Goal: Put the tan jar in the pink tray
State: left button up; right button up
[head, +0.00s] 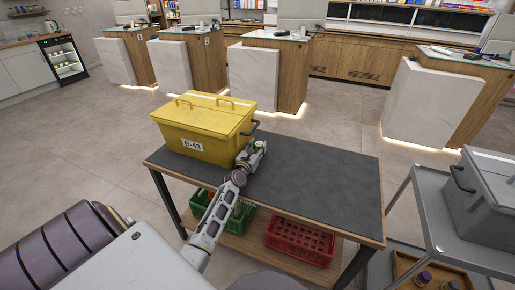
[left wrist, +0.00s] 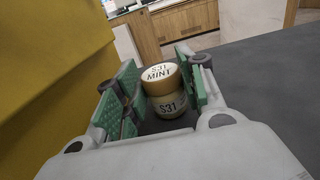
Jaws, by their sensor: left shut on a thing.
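A jar with a tan lid marked S31 MINT (left wrist: 162,90) stands upright between the green finger pads of my left gripper (left wrist: 160,98) in the left wrist view. The gripper is shut on it. In the head view my left gripper (head: 253,155) is over the dark table top, close to the right side of the yellow bin; the jar is too small to make out there. I see no pink tray in either view. My right gripper is not in view.
A yellow lidded bin marked B-43 (head: 205,128) stands on the dark table (head: 315,190); its right part is bare. Below are a green crate (head: 238,222) and a red crate (head: 300,242). At right, a grey cart (head: 450,240) carries a grey bin (head: 485,200).

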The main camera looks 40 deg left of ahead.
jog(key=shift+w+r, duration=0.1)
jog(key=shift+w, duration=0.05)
pick_arm(q)
jog(key=o, duration=1)
jog(key=shift+o, duration=0.2)
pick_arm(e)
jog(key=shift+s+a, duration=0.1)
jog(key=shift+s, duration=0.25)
pick_arm(q)
jog(key=shift+r, duration=0.1)
